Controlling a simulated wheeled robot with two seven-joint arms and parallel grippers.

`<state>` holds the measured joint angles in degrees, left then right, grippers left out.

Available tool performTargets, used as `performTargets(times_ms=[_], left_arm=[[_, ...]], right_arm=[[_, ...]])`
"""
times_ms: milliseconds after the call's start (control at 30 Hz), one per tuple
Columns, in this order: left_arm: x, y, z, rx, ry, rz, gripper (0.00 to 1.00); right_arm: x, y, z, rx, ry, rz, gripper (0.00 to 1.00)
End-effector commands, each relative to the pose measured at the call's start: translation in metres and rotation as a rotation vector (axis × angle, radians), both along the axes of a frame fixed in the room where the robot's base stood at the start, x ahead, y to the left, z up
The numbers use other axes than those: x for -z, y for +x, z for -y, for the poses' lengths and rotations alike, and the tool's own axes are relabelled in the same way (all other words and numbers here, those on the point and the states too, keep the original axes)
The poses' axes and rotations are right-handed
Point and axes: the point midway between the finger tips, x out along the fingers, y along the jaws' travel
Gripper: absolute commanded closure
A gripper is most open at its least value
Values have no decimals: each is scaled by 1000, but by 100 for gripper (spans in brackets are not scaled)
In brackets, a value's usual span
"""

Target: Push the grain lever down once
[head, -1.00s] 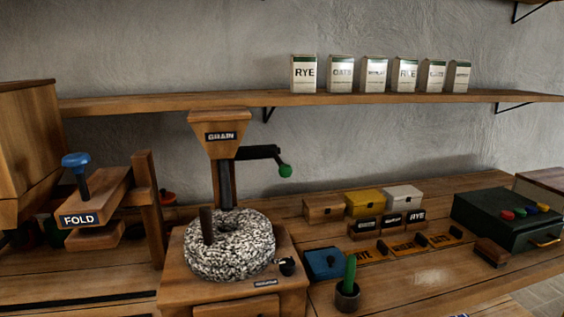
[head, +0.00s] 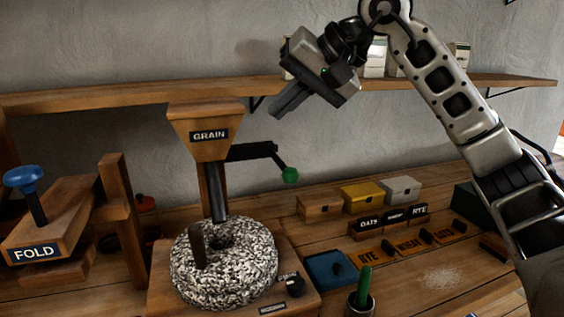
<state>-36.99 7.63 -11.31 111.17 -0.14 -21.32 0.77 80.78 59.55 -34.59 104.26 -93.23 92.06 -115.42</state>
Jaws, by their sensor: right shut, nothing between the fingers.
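The grain lever (head: 252,151) is a black arm with a green ball knob (head: 289,175) at its right end. It sticks out to the right from the wooden hopper labelled GRAIN (head: 208,133) and sits nearly level, its knob end a little lower. My right gripper (head: 283,106) is above and slightly right of the lever, apart from it, with its fingers shut and pointing down to the left. Nothing is held in it. My left gripper is not in view.
Below the hopper is a speckled millstone (head: 222,262). A FOLD press with a blue knob (head: 22,178) stands at left. Small boxes (head: 362,194), labelled blocks and a green-handled tool in a cup (head: 362,300) are at right. A shelf (head: 100,97) runs behind.

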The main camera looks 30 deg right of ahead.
Motion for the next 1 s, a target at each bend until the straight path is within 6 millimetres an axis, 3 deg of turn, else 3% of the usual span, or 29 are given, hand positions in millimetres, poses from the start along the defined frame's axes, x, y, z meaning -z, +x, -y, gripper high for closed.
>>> performTargets(times_ms=[167,567,1000], left_arm=[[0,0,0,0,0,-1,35],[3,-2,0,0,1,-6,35],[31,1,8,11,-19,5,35]], right_arm=[[-14,-5,22,29,-96,41,100],[-11,-5,22,28,-98,41,100],[48,-5,22,28,-97,41,100]])
